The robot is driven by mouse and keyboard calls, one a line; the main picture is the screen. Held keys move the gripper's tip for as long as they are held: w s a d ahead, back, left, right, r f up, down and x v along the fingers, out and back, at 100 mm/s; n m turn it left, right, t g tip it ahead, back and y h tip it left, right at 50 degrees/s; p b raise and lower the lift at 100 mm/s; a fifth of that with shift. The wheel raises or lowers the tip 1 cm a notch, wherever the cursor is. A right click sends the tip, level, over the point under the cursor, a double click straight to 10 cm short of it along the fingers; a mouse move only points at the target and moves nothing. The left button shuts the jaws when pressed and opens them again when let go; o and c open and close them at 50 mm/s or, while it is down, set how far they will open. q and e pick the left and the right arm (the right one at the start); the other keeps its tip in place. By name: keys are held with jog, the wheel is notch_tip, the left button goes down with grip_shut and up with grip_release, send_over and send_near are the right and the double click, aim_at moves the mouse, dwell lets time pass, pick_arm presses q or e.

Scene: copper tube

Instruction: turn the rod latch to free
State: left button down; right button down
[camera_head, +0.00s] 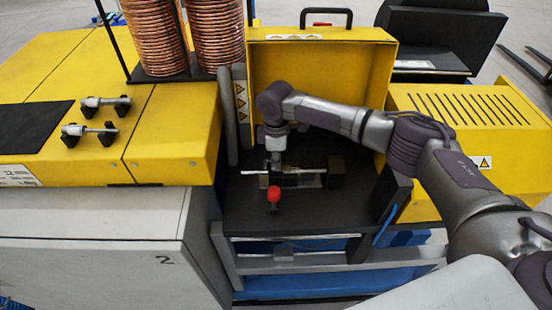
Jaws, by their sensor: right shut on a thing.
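The rod latch (305,172) is a small silver rod lying sideways on a dark plate inside the yellow machine, with a dark block at its right end. A red knob (274,194) stands just in front of its left part. My right gripper (276,165) points down over the left part of the rod and is shut on it. The fingertips are small and dark here, so the exact grip and the rod's turn are hard to tell. My left gripper is not in view.
A raised yellow cover (320,80) stands right behind the latch. A grey upright post (239,105) with warning signs is close on the left. Copper coils (217,30) stand behind left. Two small rod clamps (90,132) sit on the left yellow top. A slotted yellow housing (470,120) is at right.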

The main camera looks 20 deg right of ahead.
jog(key=m+p, duration=0.3)
jog(key=shift+s+a+r, duration=0.1)
jog(key=shift+a+r, duration=0.05)
jog(key=shift+r, duration=0.1)
jog(key=m+p, duration=0.3)
jog(key=m, duration=0.1)
jog(key=shift+f, duration=0.1)
jog(key=shift+m, duration=1)
jog(key=m, duration=0.2)
jog(key=shift+a+f+m, duration=0.1)
jog(key=shift+m, duration=0.2)
jog(key=m, duration=0.5)
jog(key=shift+m, duration=0.4)
jog(key=c, duration=1.1)
grip_release()
